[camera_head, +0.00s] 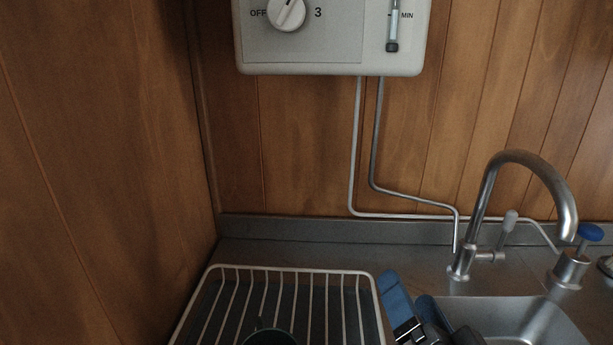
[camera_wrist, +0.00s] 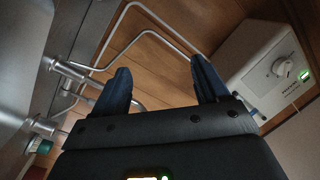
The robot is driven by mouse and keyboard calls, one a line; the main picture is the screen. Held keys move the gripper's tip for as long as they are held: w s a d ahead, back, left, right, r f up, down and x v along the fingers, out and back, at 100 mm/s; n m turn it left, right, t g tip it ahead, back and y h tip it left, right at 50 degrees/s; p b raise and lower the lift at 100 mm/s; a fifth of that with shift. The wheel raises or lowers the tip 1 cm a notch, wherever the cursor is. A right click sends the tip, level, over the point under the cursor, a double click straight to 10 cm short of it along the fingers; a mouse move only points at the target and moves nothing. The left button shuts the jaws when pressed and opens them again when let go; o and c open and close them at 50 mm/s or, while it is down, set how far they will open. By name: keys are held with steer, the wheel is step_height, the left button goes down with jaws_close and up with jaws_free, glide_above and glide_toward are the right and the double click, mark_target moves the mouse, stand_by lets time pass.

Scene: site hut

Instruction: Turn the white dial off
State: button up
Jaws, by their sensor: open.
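The white dial (camera_head: 287,13) is on the front of a cream wall heater (camera_head: 330,68), cut by the top edge of the head view. "OFF" is printed to its left and "3" to its right. The way it points is hard to tell. The dial also shows at the right of the wrist view (camera_wrist: 285,67), with the heater tilted. My gripper (camera_head: 411,298) is low at the sink's left edge, far below and to the right of the dial. In the wrist view its two blue fingers (camera_wrist: 161,76) are spread apart with nothing between them.
A white wire rack (camera_head: 290,270) with a dark cup (camera_head: 270,338) stands on the counter. A curved steel tap (camera_head: 530,160) and a blue-topped tap (camera_head: 590,233) stand by the sink (camera_head: 530,322). Pipes (camera_head: 356,150) run down the wall. A slider (camera_head: 393,30) sits right of the dial.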

steer(key=w+a+r+m+t+h, duration=0.1)
steer(key=w+a+r+m, duration=0.45)
steer(key=r, duration=0.35)
steer(key=m+g+h, duration=0.1)
steer(key=m+h, duration=0.1)
steer(key=m, duration=1.4)
glide_toward(282, 10)
steer(key=w, duration=0.2)
steer(key=shift+n, duration=0.25)
steer(key=w+p, duration=0.1)
steer(key=w, duration=0.2)
steer(key=w+p, duration=0.1)
steer(key=w, duration=0.2)
steer(key=shift+w+d+r, duration=0.15)
steer(key=shift+w+d, duration=0.05)
steer(key=shift+w, duration=0.7)
steer(key=shift+c, duration=0.4)
steer(key=c, duration=0.9)
